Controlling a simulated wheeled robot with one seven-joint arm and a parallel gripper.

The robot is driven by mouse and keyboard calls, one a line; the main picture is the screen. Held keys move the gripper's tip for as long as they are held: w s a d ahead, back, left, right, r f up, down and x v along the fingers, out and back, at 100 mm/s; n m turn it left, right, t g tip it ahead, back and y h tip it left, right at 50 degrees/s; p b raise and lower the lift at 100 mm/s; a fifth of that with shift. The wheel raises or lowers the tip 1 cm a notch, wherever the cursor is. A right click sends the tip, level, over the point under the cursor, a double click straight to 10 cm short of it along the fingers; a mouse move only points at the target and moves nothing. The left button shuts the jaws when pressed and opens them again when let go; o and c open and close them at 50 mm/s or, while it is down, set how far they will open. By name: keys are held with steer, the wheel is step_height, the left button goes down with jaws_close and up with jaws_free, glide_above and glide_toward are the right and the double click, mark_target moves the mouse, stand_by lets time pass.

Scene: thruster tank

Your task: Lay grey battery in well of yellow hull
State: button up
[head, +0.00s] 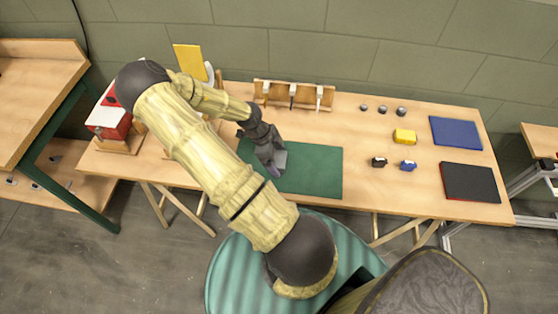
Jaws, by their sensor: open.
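My gripper (272,163) points down over the green mat (318,168) on the table, and its jaws are open. A small grey block-like shape (281,158) shows right at the fingertips. It may be the grey battery, but I cannot tell it clearly from the fingers, nor whether it touches the mat. A small yellow block-like body (404,136) sits on the bare wood right of the mat, apart from my gripper. It looks like the yellow hull; its well cannot be made out at this size.
A wooden rack (293,95) with hanging tools stands behind the mat. Dark round parts (382,109) lie at the back. A black part (378,162) and a blue part (408,165) lie before the yellow body. Blue (456,133) and black (470,182) mats lie right. A red-and-white box (108,120) stands left.

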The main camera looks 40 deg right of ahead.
mark_target(277, 159)
steer(key=c, duration=1.4)
step_height(277, 159, up, 10)
